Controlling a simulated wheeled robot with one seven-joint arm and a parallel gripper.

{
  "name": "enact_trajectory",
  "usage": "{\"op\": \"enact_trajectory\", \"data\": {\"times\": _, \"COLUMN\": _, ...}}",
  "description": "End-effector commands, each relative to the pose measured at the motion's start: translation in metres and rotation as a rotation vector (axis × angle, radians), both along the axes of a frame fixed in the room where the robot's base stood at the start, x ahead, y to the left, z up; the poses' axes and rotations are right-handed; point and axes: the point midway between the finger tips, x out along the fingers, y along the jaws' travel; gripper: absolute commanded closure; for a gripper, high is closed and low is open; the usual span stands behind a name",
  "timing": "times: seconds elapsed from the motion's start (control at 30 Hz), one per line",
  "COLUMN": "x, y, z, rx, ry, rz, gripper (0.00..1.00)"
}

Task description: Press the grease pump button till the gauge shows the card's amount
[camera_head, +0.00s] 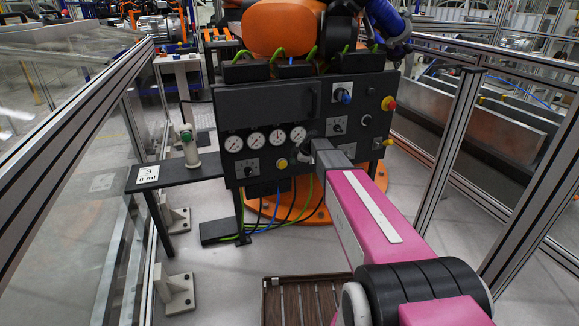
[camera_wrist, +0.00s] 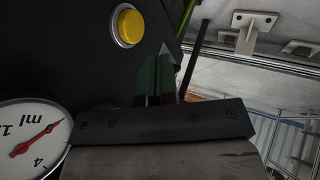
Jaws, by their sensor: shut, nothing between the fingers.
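A yellow round button (camera_head: 282,163) sits low on the dark control panel (camera_head: 330,100); it shows large at the top of the wrist view (camera_wrist: 128,25). A white gauge marked ml with a red needle (camera_wrist: 32,140) is partly cut off at lower left in the wrist view; its exact reading is unclear. A white card (camera_head: 147,174) on the shelf shows a 3 above what looks like "0 ml". My gripper (camera_wrist: 160,78) is shut and empty, below and right of the button in the wrist view, apart from it in the picture. In the head view my wrist hides its fingertips.
Several round gauges (camera_head: 255,140) line the panel, with knobs and a red button (camera_head: 389,104) at right. A post with a green top (camera_head: 187,137) stands on the black shelf (camera_head: 195,172) at left. Metal-framed fences flank both sides. An orange robot (camera_head: 285,25) stands behind.

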Motion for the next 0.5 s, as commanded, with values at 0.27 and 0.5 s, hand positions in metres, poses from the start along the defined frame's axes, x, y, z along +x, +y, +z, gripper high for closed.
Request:
{"op": "enact_trajectory", "data": {"times": 0.27, "x": -0.012, "y": -0.016, "z": 0.026, "rx": 0.0, "ry": 0.001, "rz": 0.0, "gripper": 1.0}}
{"op": "enact_trajectory", "data": {"times": 0.5, "x": -0.012, "y": -0.016, "z": 0.026, "rx": 0.0, "ry": 0.001, "rz": 0.0, "gripper": 1.0}}
